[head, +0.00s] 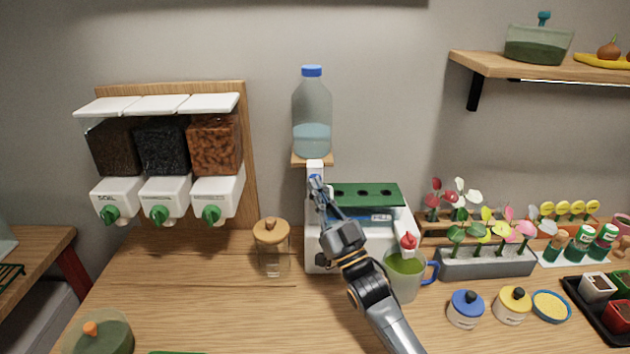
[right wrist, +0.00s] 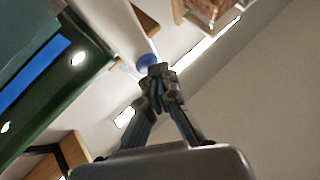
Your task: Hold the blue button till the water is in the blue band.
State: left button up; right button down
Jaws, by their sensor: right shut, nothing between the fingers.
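The blue button (head: 315,178) is on the front of a white column below the water bottle (head: 312,115). It also shows in the right wrist view (right wrist: 147,62). My right gripper (head: 318,188) is shut and empty, its fingertips at the button and partly covering it; I cannot tell if they press it. The bottle is capped in blue and holds water in its lower half. A white planter box (head: 345,262) with a green holed lid (head: 352,195) stands beside the column. A blue band (head: 376,217) shows on its front, partly behind my arm; its water level is unclear. My left gripper is out of view.
A glass jar with a wooden lid (head: 272,248) stands left of the planter. A green mug (head: 405,275) stands close right of my right arm. Blue-lidded (head: 466,309) and yellow-lidded pots (head: 512,305) are further right.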

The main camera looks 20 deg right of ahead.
jog(key=shift+s+a+p, duration=0.2)
jog(key=shift+s+p, duration=0.1)
jog(key=shift+s, duration=0.45)
jog(key=shift+s+a+p, duration=0.25)
jog(key=shift+s+p, duration=0.1)
jog(key=shift+s, duration=0.45)
jog(key=shift+s+a+p, duration=0.2)
jog(key=shift+s+p, duration=0.2)
jog(key=shift+s, duration=0.45)
jog(key=shift+s+a+p, duration=0.25)
jog(key=shift+s+p, duration=0.1)
jog(key=shift+s, duration=0.45)
